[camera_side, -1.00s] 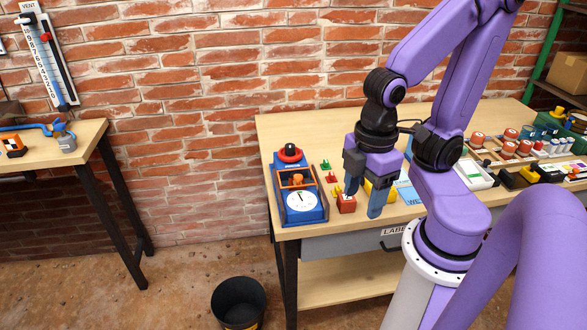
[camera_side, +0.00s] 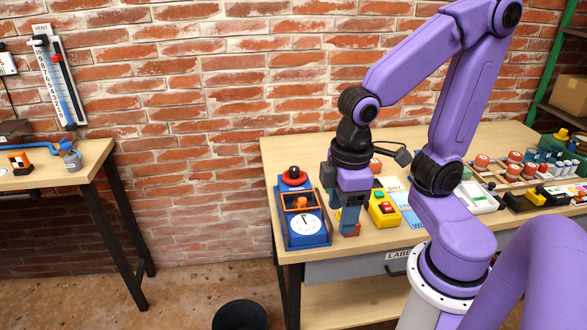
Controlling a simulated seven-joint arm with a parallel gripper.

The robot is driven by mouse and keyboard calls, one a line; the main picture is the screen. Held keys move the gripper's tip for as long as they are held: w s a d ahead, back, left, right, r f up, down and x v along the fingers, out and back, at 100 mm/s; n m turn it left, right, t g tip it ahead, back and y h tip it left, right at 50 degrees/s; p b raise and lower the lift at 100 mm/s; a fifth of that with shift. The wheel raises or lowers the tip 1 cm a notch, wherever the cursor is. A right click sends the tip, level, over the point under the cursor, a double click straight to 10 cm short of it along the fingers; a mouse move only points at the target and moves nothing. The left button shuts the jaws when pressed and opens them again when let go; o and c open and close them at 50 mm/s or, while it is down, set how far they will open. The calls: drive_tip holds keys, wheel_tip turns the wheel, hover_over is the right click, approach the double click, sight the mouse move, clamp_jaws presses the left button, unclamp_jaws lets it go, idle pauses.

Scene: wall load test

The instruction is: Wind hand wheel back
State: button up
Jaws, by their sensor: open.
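A blue test rig (camera_side: 285,238) stands at the left end of the bench. At its back is a red hand wheel (camera_side: 294,179) with a black knob on top. In front of the wheel are an orange frame with an orange part (camera_side: 300,203) and a white dial (camera_side: 305,225) with a dark needle. My gripper (camera_side: 343,214) is open and points down just right of the rig, apart from the wheel. A small red block (camera_side: 356,229) shows partly behind my fingers. I cannot tell its exact distance from them.
A yellow box with buttons (camera_side: 384,214) and blue and white cards stand right of my gripper. More red-capped parts and trays crowd the bench's right side. A dark bucket (camera_side: 240,314) is on the floor. Another table (camera_side: 88,160) stands at the left. A brick wall rises behind.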

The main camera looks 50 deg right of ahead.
drive_tip(key=w+r+m+h, duration=0.1)
drive_tip(key=w+m, duration=0.7)
drive_tip(key=w, duration=0.3)
drive_tip(key=w+d+m+h, duration=0.1)
drive_tip(key=w+d+m, duration=0.3)
drive_tip(key=w+m, duration=0.45)
drive_tip(key=m+g+h, duration=0.1)
drive_tip(key=m+h, duration=0.2)
drive_tip(key=m, duration=1)
hover_over(294, 168)
drive_tip(key=w+a, duration=0.1)
drive_tip(key=a, duration=0.6)
drive_tip(key=f, duration=0.1)
drive_tip(key=shift+y, duration=0.3)
drive_tip(key=x, duration=1.7)
drive_tip(key=c, duration=1)
